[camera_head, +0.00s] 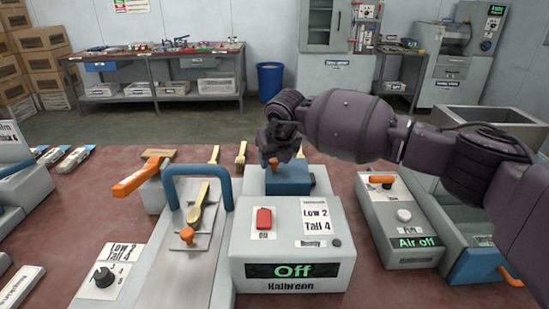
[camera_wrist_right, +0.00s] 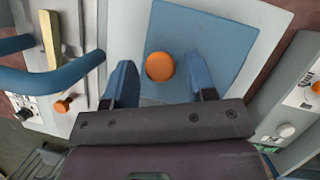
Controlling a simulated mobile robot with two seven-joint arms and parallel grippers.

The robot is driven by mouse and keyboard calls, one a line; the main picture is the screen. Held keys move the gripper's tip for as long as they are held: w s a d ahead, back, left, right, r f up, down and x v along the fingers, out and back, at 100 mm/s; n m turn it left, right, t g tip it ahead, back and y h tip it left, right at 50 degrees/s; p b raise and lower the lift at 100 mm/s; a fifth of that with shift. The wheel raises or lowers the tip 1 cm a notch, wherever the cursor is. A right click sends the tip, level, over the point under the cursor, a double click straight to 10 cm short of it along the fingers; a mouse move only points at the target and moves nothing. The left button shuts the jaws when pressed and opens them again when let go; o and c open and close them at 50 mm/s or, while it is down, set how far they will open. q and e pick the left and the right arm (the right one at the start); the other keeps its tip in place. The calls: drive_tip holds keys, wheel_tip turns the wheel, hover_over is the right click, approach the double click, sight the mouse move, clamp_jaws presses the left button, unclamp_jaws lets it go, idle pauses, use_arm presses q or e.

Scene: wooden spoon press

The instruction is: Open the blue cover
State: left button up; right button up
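The blue cover (camera_head: 290,180) sits on top of the grey press unit whose display reads "Off". It looks closed, and an orange knob (camera_head: 273,163) stands on it. In the right wrist view the cover is a flat blue square (camera_wrist_right: 208,45) with the round orange knob (camera_wrist_right: 160,67) on it. My right gripper (camera_wrist_right: 158,82) is open, with its two blue fingers on either side of the knob and gaps to both. In the head view my right gripper (camera_head: 283,140) is above the cover and hides part of it. My left gripper is not in view.
A red switch (camera_head: 263,218) is on the press front. Left of it, a blue handle (camera_head: 198,170) arches over a slide with a wooden spoon (camera_head: 197,205). An "Air off" unit (camera_head: 405,220) stands to the right.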

clamp_jaws()
drive_tip(key=shift+d+r, duration=0.1)
